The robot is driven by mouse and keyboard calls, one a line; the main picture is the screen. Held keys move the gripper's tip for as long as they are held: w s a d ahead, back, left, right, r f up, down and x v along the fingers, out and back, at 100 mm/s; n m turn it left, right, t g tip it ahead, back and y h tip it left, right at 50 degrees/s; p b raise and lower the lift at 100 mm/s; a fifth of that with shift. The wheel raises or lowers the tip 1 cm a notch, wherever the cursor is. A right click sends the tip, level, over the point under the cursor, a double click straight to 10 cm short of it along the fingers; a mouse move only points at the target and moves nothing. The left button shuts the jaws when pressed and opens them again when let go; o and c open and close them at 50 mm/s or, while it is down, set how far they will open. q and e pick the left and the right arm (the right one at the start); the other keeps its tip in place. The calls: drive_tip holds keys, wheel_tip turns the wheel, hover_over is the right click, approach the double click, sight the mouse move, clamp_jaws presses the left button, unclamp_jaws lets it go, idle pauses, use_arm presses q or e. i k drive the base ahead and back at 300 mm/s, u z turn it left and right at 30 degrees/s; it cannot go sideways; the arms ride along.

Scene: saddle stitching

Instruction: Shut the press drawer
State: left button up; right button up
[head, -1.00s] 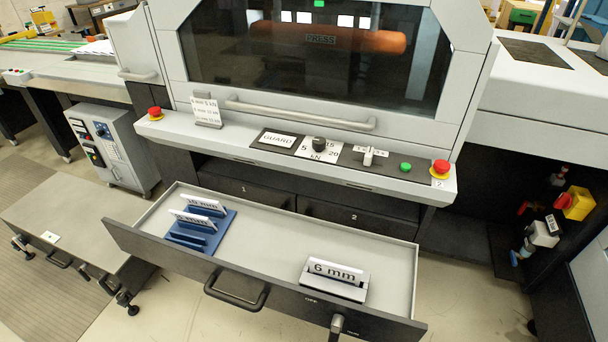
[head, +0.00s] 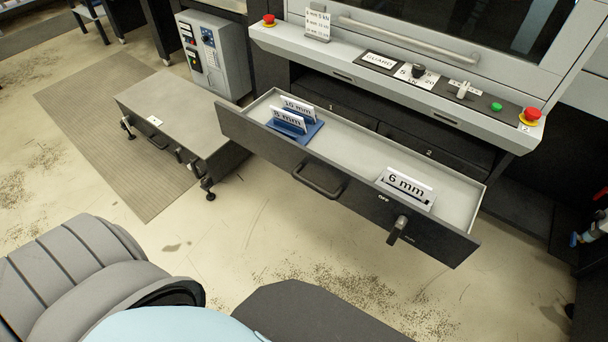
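The press drawer (head: 345,152) is pulled out below the press front in the head view. Its dark front panel carries a bar handle (head: 318,182) near the middle and a lever handle (head: 397,229) to the right, beside an "OFF" label. Inside, a blue rack (head: 313,131) at the left holds upright plates with mm labels. A "6 mm" plate (head: 409,184) stands in a holder at the right end. No gripper shows in the view, and nothing of mine touches the drawer.
The press front panel (head: 340,58) has red buttons, a knob and a green button. A low grey-topped bench (head: 178,112) stands left of the drawer, with a control cabinet (head: 215,55) behind. The floor (head: 240,235) before the drawer is open.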

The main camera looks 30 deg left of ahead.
sight(343, 162)
drive_tip(key=u, duration=1.15)
drive_tip(key=i, duration=0.55)
drive_tip(key=z, duration=0.3)
drive_tip(key=k, duration=0.35)
drive_tip(key=z, duration=0.65)
drive_tip(key=i, duration=0.4)
drive_tip(key=u, duration=0.35)
